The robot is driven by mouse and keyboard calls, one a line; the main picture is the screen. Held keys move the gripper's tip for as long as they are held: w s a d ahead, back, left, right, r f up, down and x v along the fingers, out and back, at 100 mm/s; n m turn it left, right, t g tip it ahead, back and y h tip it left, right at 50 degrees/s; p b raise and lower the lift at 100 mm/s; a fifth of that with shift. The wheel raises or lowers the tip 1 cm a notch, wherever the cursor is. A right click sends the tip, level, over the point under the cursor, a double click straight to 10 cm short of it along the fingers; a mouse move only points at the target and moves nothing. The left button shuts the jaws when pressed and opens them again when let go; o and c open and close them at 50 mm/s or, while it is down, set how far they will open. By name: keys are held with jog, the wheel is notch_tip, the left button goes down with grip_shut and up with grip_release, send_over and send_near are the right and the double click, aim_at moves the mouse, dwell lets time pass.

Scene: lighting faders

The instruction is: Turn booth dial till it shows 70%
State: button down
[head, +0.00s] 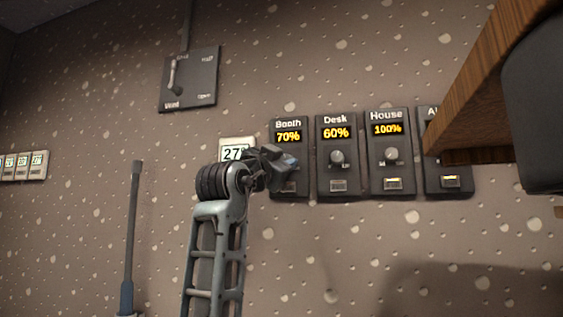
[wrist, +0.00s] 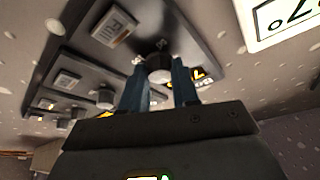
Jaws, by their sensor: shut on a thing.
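The booth panel (head: 288,125) is a dark wall box with a yellow display (head: 288,136) that reads 70%. In the head view its dial is hidden behind my gripper (head: 284,161), which is at the panel's middle. In the wrist view the grey round booth dial (wrist: 159,68) sits between the two blue fingers of my gripper (wrist: 159,82). The gripper is shut on the dial. Part of the panel's display also shows in the wrist view, upside down and partly covered by a finger.
To the right are the Desk panel (head: 337,185) at 60%, the House panel (head: 390,184) at 100%, and a fourth panel (head: 449,188) partly behind a wooden shelf edge (head: 490,100). A white 27 sign (head: 233,152) is close left of the gripper. A lever box (head: 200,80) hangs above left.

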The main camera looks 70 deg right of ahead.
jog(key=shift+f+n+t+h, duration=0.1)
jog(key=shift+n+t+h, duration=0.2)
jog(key=shift+n+t, duration=0.8)
jog(key=shift+n+g+p, duration=0.3)
jog(key=shift+n+g, duration=0.1)
jog(key=shift+n, duration=0.2)
jog(key=c, duration=0.8)
grip_release()
jog(key=shift+c, duration=0.2)
jog(key=b+v, duration=0.1)
jog(key=v, duration=0.6)
jog(key=shift+a+b, duration=0.35)
jog(key=shift+b, duration=0.05)
jog(key=shift+s+f, duration=0.1)
jog(key=shift+f, duration=0.05)
